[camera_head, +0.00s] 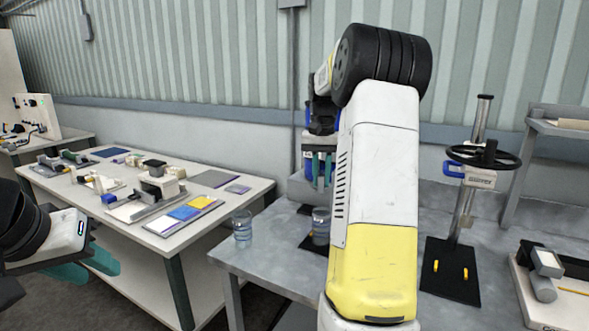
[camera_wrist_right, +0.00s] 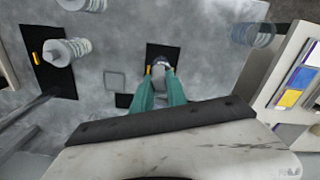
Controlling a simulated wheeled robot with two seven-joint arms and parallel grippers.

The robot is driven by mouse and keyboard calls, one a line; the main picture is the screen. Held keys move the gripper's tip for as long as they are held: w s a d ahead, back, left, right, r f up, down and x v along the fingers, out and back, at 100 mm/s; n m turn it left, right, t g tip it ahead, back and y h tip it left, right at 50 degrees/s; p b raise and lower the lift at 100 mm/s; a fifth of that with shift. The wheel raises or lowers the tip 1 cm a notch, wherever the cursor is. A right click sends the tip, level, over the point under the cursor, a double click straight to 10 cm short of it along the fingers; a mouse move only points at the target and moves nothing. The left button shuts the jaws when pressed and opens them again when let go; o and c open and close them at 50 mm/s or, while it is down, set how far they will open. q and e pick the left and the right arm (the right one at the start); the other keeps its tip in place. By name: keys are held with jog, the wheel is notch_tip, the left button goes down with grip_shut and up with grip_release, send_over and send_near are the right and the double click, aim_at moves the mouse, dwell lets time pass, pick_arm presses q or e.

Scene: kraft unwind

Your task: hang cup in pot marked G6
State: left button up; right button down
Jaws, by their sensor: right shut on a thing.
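My right gripper (camera_head: 318,178) points down over the grey workbench, its teal fingers partly behind dark wrist parts. In the right wrist view, the right gripper (camera_wrist_right: 161,84) is shut on a small greyish thing at its fingertips, which looks like the cup (camera_wrist_right: 159,66). A clear ribbed pot (camera_head: 320,225) stands on the bench below the fingers. Another clear pot (camera_head: 242,228) stands at the bench's left corner. No G6 mark is legible. My left gripper (camera_head: 93,266) is low at the left edge, away from the pots; its opening is unclear.
A post stand with a handwheel (camera_head: 483,154) rises from a black plate (camera_head: 450,285) with yellow pegs. A white table (camera_head: 250,187) with cards and tools is at left. A tray (camera_head: 520,290) is at right. My right arm hides the bench's middle.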

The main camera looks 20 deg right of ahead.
jog(key=shift+w+d+r, duration=0.15)
jog(key=shift+d+r, duration=0.15)
jog(key=shift+d, duration=0.05)
notch_tip(320, 180, down, 8)
jog(key=shift+f, duration=0.15)
dwell(0.5)
dwell(0.5)
jog(key=c, duration=1.3)
grip_release()
jog(key=shift+o, duration=0.2)
jog(key=shift+r, duration=3.85)
jog(key=shift+a, duration=0.1)
